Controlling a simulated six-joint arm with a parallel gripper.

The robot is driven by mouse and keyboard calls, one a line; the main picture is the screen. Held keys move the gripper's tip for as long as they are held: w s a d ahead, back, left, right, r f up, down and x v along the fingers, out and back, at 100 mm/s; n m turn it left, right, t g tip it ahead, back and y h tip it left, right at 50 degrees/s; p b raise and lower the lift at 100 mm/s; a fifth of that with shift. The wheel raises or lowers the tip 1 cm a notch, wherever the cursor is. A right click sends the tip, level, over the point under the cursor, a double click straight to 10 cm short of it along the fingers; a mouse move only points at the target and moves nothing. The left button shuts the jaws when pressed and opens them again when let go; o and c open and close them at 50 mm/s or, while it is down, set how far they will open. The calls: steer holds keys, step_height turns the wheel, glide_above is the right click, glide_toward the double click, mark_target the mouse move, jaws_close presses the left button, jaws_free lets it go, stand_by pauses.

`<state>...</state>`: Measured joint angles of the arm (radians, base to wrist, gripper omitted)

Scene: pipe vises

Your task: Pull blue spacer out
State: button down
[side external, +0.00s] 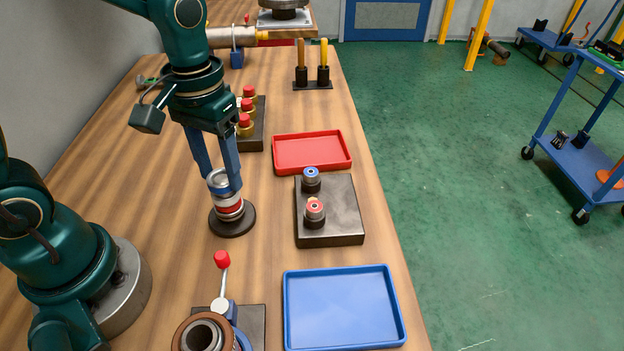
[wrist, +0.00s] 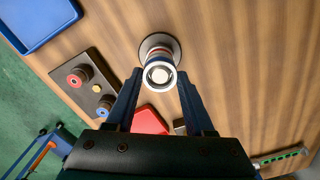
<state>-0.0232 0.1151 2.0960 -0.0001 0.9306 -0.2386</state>
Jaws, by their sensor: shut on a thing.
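A stack of rings stands upright on a post with a round dark base (side external: 232,222). It shows a silver ring (side external: 219,179) at the top, with white and red bands (side external: 231,207) lower down. My gripper (side external: 225,188) points down with its blue fingers on either side of the upper stack.
A dark block (side external: 342,205) holds a blue-topped part (side external: 311,177) and a red-topped part (side external: 314,209). A red tray (side external: 342,140) lies behind it and a blue tray (side external: 342,305) in front. A vise with a red-knobbed lever (side external: 222,262) stands in the foreground.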

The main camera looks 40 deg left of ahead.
mark_target(222, 178)
steer(key=shift+r, duration=0.15)
steer(key=shift+r, duration=2.05)
